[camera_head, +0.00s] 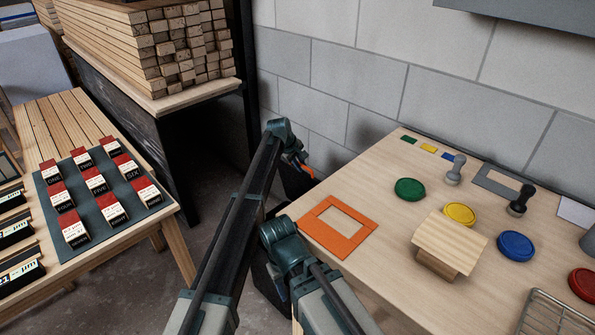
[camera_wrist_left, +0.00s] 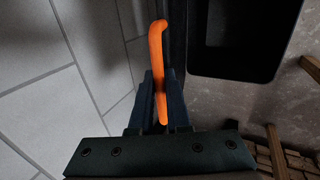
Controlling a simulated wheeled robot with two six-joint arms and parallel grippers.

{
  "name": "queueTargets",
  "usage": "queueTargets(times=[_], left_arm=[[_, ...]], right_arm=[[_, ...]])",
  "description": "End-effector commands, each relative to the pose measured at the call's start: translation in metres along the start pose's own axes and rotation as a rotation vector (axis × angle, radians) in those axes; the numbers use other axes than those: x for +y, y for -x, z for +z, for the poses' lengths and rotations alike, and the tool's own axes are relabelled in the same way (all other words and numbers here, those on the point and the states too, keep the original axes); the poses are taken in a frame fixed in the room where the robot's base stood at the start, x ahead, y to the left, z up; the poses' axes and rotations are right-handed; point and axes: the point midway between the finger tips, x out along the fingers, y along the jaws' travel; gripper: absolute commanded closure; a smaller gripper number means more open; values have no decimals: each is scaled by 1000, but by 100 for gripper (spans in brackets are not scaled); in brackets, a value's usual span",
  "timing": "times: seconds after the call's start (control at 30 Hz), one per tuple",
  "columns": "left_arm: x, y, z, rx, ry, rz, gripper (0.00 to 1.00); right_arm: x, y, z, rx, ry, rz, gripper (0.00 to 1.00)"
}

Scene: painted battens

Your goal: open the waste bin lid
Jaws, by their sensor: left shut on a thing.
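An orange curved handle (camera_wrist_left: 157,55) stands upright in the left wrist view, between the fingers of my left gripper (camera_wrist_left: 157,90). The gripper is shut on it. In the head view my left gripper (camera_head: 301,166) is small and partly hidden by its own arm, with a bit of orange beside it. The waste bin (camera_wrist_left: 238,66) shows in the left wrist view as a black box with a thick rim and a dark grey inside, right of the handle. I cannot tell the lid's exact position. My right gripper is not visible.
A wooden table (camera_head: 375,272) with an orange frame (camera_head: 338,227), coloured discs and a wooden block (camera_head: 450,242) stands right of the arms. A block wall (camera_head: 330,60) rises behind. A slatted bench with a labelled mat (camera_head: 53,222) stands left, with stacked battens (camera_head: 150,45) beyond.

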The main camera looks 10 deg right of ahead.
Motion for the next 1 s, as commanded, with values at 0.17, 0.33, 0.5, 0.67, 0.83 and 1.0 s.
queueTargets(times=[0.17, 0.33, 0.5, 0.67, 0.83, 1.0], left_arm=[[17, -4, 0, 0, -1, 4, 100], [22, -6, 1, 0, -1, 4, 100], [22, -6, 1, 0, -1, 4, 100], [22, -6, 1, 0, -1, 3, 100], [21, -6, 2, 0, -1, 2, 64], [21, -6, 2, -1, -2, 1, 56]], right_arm=[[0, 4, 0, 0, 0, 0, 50], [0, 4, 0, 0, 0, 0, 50], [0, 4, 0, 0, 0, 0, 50], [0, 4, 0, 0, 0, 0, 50], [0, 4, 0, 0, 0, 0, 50], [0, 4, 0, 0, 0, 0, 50]])
